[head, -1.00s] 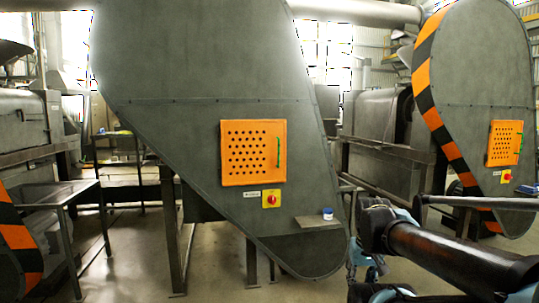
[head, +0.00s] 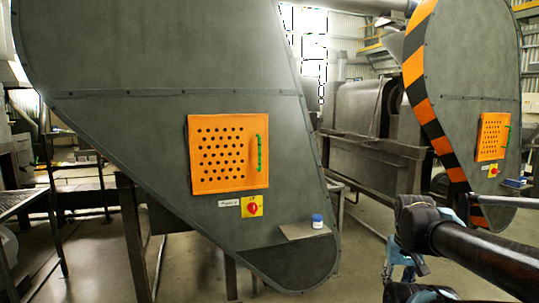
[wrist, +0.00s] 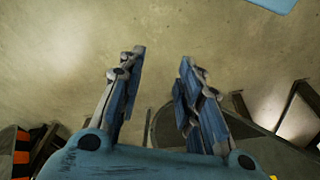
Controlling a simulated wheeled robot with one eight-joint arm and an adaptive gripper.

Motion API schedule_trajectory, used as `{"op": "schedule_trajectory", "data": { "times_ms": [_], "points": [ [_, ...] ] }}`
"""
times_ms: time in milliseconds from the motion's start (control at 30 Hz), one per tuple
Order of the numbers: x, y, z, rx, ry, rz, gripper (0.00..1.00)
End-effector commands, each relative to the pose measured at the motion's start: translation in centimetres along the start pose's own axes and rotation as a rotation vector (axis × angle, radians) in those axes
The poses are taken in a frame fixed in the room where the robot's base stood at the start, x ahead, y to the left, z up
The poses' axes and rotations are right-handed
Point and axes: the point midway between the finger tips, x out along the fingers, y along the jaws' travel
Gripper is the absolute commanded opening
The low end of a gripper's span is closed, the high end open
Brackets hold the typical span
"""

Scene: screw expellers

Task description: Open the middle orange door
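The orange door (head: 228,157) is a perforated square panel on the large grey machine housing in the head view. It looks shut against the housing. Its green handle (head: 259,153) stands upright along the right edge. My gripper's fingers show in the wrist view (wrist: 162,56), spread apart with nothing between them. Beyond them are bare floor and dark metal parts; the orange door is not in that view. In the head view my arm is at the lower right, well apart from the door, and the fingers cannot be made out clearly.
A red knob on a yellow plate (head: 252,206) sits below the door. A small shelf (head: 300,233) holds a blue-lidded jar (head: 317,221). Another orange door (head: 493,136) is on the striped housing at right. Metal tables and legs stand at left.

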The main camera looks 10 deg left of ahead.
Motion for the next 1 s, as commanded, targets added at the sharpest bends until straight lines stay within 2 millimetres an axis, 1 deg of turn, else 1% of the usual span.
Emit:
{"op": "schedule_trajectory", "data": {
  "times_ms": [267,300,333,367,467,567,600,667,700,767,800,867,900,967,1000],
  "points": [
    [0.0,-0.1,0.0,-0.002,0.001,-0.002,0.33],
    [-0.6,-0.2,0.4,-0.008,0.015,-0.007,0.33],
    [-0.7,-0.5,0.3,-0.017,0.023,-0.015,0.33],
    [-0.8,-0.8,-0.1,-0.031,0.034,-0.026,0.33],
    [-1.4,-3.0,-2.4,-0.110,0.090,-0.094,0.33],
    [-2.7,-6.8,-6.1,-0.232,0.194,-0.201,0.33],
    [-3.4,-8.6,-7.7,-0.285,0.245,-0.249,0.33],
    [-4.8,-11.5,-10.1,-0.363,0.331,-0.320,0.33],
    [-5.8,-13.4,-11.7,-0.409,0.388,-0.366,0.33],
    [-7.4,-16.1,-13.9,-0.469,0.476,-0.428,0.33],
    [-8.5,-17.9,-15.4,-0.505,0.536,-0.465,0.33],
    [-10.2,-20.4,-17.4,-0.550,0.625,-0.516,0.33],
    [-11.4,-22.1,-18.7,-0.574,0.684,-0.548,0.33],
    [-13.2,-24.4,-20.6,-0.602,0.772,-0.587,0.33],
    [-14.3,-25.8,-21.8,-0.617,0.829,-0.610,0.33]
  ]
}}
